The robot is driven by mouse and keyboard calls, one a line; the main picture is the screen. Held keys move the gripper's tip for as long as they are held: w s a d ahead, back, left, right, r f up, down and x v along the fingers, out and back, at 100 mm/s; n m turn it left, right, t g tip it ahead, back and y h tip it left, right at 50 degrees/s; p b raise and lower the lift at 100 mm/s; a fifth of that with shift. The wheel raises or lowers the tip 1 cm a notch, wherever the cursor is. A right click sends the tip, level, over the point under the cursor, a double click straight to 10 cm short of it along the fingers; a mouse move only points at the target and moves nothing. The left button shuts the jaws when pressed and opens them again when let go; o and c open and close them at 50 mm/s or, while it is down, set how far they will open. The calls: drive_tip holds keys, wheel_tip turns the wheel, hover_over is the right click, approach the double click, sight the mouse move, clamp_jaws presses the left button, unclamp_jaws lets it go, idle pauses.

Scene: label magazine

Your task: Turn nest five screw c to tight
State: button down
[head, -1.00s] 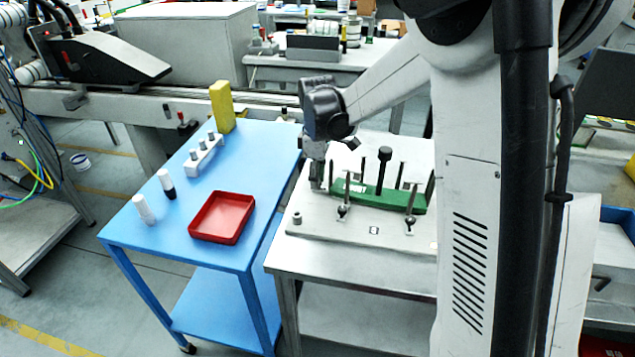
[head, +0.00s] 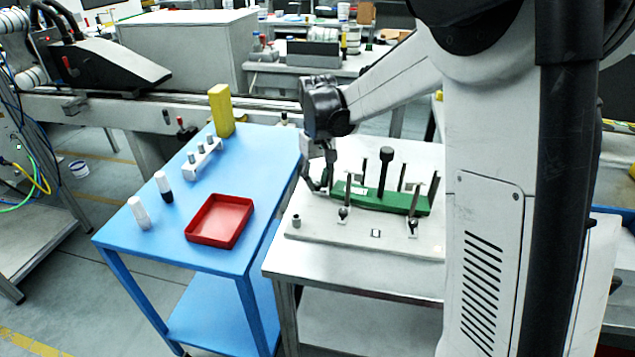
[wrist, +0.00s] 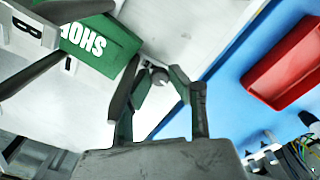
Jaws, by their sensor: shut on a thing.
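A green block (head: 395,200) with white lettering lies on the white fixture plate (head: 345,238), with several dark upright posts and a black-knobbed post around it. In the wrist view the green block (wrist: 98,42) is at upper left, beside a "B" label. My gripper (head: 322,187) is down at the block's left end. In the wrist view my gripper (wrist: 160,78) has its fingertips closed in around a small round grey head, seemingly a screw (wrist: 159,76). The letter of this screw cannot be read, and the fingers hide it in the head view.
A blue table (head: 170,245) stands to the left with a red tray (head: 190,238), two white bottles, a grey holder and a yellow block (head: 221,110). A small grey cylinder (head: 296,221) stands at the plate's front left corner. The plate's front is mostly clear.

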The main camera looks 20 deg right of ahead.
sight(317, 184)
drive_tip(key=shift+m, duration=0.5)
drive_tip(key=c, duration=1.6)
unclamp_jaws()
drive_tip(key=shift+o, duration=0.2)
wheel_tip(317, 184, up, 12)
